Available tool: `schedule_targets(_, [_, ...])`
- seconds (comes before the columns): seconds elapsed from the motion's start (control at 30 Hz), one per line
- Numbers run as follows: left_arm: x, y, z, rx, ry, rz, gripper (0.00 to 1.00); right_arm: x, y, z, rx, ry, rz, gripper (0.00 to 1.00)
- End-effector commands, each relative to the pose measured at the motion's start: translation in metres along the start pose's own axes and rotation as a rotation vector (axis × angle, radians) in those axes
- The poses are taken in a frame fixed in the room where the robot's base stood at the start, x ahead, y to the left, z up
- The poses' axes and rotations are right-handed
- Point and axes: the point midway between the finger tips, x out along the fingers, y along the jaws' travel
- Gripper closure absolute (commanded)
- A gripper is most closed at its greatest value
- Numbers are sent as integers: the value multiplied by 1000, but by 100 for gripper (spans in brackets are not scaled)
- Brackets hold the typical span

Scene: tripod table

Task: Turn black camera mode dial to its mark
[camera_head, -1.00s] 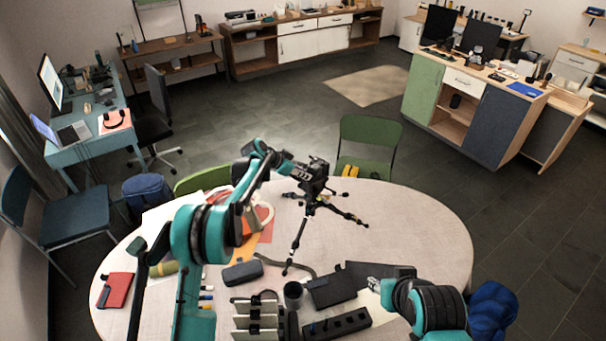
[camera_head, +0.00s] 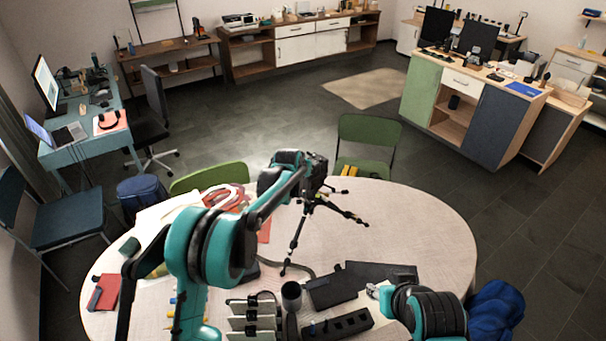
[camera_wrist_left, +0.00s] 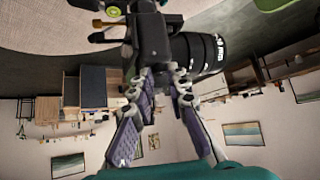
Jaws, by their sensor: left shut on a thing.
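The black camera (camera_head: 317,172) sits on a black tripod (camera_head: 298,235) standing on the round table. My left arm reaches it from the left and hides its left part in the head view. In the left wrist view the camera body (camera_wrist_left: 154,35) appears upside down, with its large lens (camera_wrist_left: 200,53) to the right. My left gripper (camera_wrist_left: 158,80) is at the camera body, its two fingers closed on a small part taken to be the mode dial. The fingers hide the dial, and its mark cannot be made out. My right gripper (camera_head: 374,291) is low over the table's front right, away from the camera; its opening is unclear.
The pale round table (camera_head: 425,225) is clear to the right of the tripod. Near its front are a dark cup (camera_head: 291,294), a black multi-slot block (camera_head: 338,325) and dark flat items. A red notebook (camera_head: 104,292) lies at left. Green chairs (camera_head: 368,140) stand behind.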

Motion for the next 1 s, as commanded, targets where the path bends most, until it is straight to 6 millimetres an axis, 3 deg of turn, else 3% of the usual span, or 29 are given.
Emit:
schedule_targets(0.43, [1,6,0,-185,-2,-183,100,8,0,6,0,0,0,60])
schedule_targets(1.0, [1,6,-1,-224,-3,-221,100,9,0,6,0,0,0,60])
